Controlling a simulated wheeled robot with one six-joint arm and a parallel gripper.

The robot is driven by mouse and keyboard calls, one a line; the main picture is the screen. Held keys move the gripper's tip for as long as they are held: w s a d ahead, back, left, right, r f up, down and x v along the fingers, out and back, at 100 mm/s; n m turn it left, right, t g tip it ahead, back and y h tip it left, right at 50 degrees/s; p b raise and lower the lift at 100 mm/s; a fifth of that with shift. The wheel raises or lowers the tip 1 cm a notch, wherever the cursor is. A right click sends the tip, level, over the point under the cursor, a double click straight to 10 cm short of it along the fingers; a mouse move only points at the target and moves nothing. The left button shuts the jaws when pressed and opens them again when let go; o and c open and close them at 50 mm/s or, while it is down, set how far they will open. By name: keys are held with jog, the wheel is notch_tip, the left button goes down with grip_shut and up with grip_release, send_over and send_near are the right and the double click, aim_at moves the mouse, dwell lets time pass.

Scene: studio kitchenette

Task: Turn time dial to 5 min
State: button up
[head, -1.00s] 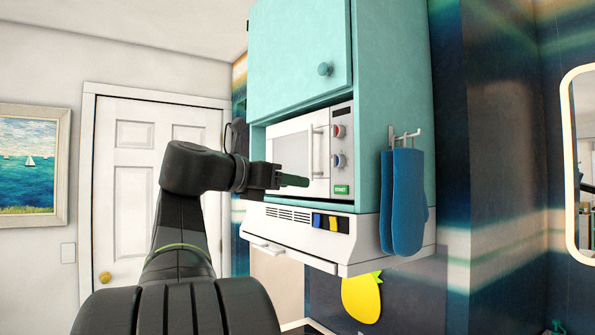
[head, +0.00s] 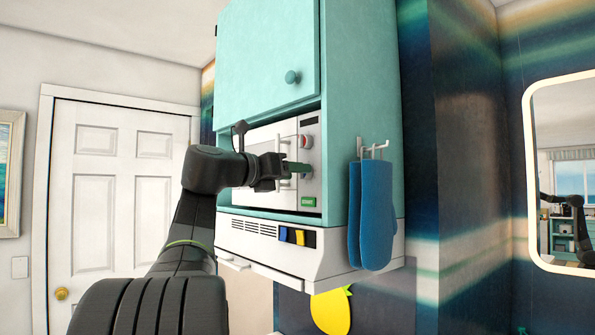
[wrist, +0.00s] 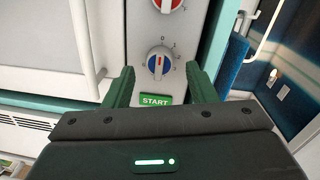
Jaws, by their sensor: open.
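The microwave (head: 262,134) sits in the teal cabinet. In the wrist view its panel carries a blue-rimmed dial (wrist: 160,62) with a white grip, a red-rimmed dial (wrist: 168,4) above it and a green START button (wrist: 155,100) below. Small marks ring the blue dial; which one is the time dial I cannot read. My gripper (wrist: 158,80) is open, its green fingers either side of the panel just below the blue dial, with nothing between them. In the head view my gripper (head: 300,168) is in front of the panel and covers much of the blue dial.
A white door handle (wrist: 90,45) stands out left of the panel. Below the microwave is a white hood (head: 330,245) with coloured switches. Blue oven mitts (head: 370,215) hang on the cabinet's right side. A mirror (head: 530,150) is at far right.

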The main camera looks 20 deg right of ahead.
jog(key=shift+x, duration=1.1)
jog(key=c, duration=1)
jog(key=shift+o, duration=0.2)
